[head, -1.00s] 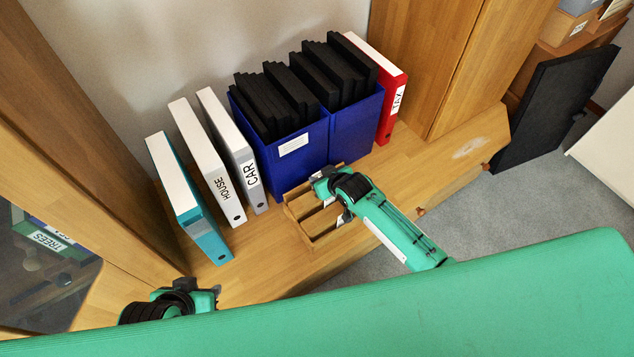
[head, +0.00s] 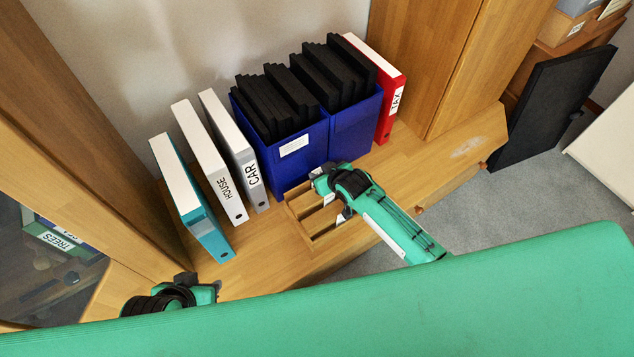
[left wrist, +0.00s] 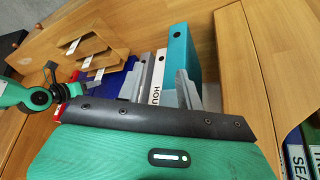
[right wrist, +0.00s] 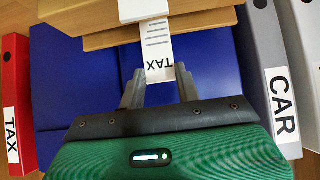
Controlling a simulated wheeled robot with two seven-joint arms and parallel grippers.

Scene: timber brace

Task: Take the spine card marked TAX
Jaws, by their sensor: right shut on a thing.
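The white spine card marked TAX (right wrist: 158,66) shows in the right wrist view, lettering upside down, with the wooden tray (right wrist: 110,38) just beyond it. My right gripper (right wrist: 160,80) is shut on the card's end, one finger at each side. In the head view my right gripper's arm (head: 350,190) reaches over the tray (head: 297,212), and its fingertips are hard to make out. My left gripper (left wrist: 160,85) is open and empty in the left wrist view, its fingers apart in front of the binders. A red binder (head: 390,100), labelled TAX, stands right of the blue boxes.
Two blue boxes (head: 355,122) of black folders stand behind the tray. Left of them are the CAR binder (head: 250,170), HOUSE binder (head: 226,185) and a teal binder (head: 208,235). Wooden cabinet sides flank the shelf. The shelf right of the tray looks clear.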

